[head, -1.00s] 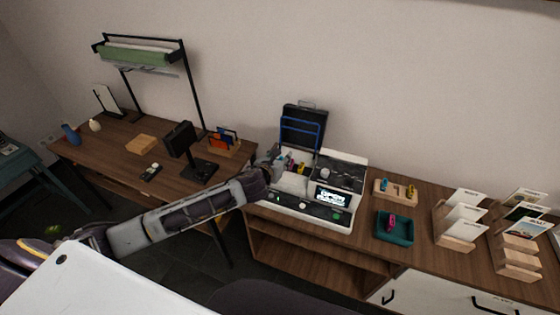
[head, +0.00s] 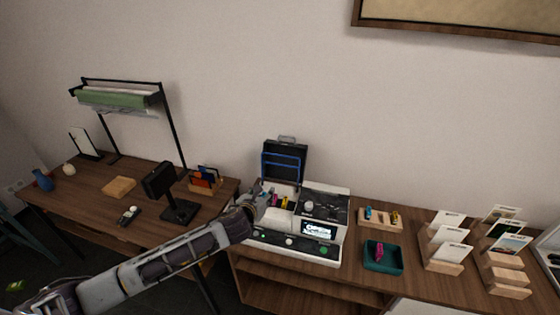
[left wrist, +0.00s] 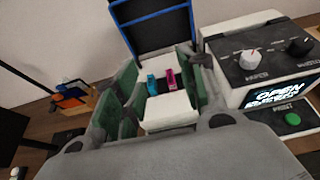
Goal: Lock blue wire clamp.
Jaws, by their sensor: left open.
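The blue wire clamp (head: 283,165) is a bent blue wire frame standing upright against the dark raised lid at the back of the white machine (head: 275,250). Its blue bars also show at the top of the left wrist view (left wrist: 152,17). My left gripper (head: 257,194) is at the machine's left side, below and left of the clamp. It is open, and its green-padded fingers stand apart in the left wrist view, with a white block and small teal and pink pieces (left wrist: 171,79) seen between them. No contact with the clamp shows. My right gripper is out of view.
The machine's panel has knobs, a lit screen (head: 318,229) and a green button. To the right are a wooden block with small pieces (head: 380,224), a teal tray (head: 384,266) and card holders (head: 445,265). A dark monitor stand (head: 160,182) is left of my arm.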

